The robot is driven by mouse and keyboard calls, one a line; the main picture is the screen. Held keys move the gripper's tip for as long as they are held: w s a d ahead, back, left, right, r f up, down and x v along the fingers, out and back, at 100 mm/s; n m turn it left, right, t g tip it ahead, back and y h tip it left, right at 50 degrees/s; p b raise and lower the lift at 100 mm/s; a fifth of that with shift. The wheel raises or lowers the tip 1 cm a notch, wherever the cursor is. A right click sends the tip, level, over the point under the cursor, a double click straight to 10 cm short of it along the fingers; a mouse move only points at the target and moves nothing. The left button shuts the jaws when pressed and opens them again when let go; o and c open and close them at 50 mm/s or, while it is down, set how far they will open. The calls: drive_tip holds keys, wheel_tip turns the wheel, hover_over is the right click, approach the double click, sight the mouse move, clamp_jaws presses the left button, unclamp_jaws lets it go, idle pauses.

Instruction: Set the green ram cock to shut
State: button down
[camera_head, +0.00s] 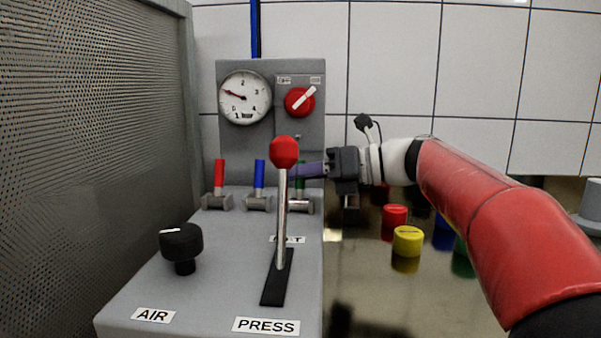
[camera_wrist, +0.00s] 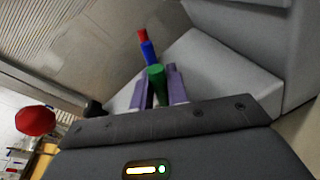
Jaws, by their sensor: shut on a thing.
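The green ram cock (camera_head: 301,184) is the rightmost of three cocks on the grey press console. Its handle stands roughly upright in the head view, partly hidden behind the lever and my gripper's fingers. My gripper (camera_head: 303,170) reaches in from the right with its purple fingers at the handle's height. In the wrist view the green handle (camera_wrist: 156,86) sits between the two purple fingers, and my gripper is shut on it.
A red-knobbed lever (camera_head: 284,152) stands close in front of the fingers. Blue (camera_head: 259,174) and red (camera_head: 219,173) cocks stand to the left. A black AIR knob (camera_head: 181,241) is at front left. Red (camera_head: 395,215) and yellow (camera_head: 407,240) moulds lie right of the console.

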idle(0.3)
drive_tip(key=c, duration=1.4)
unclamp_jaws()
drive_tip(key=shift+c, duration=0.2)
drive_tip(key=v, duration=0.7)
drive_tip(key=shift+d, duration=0.4)
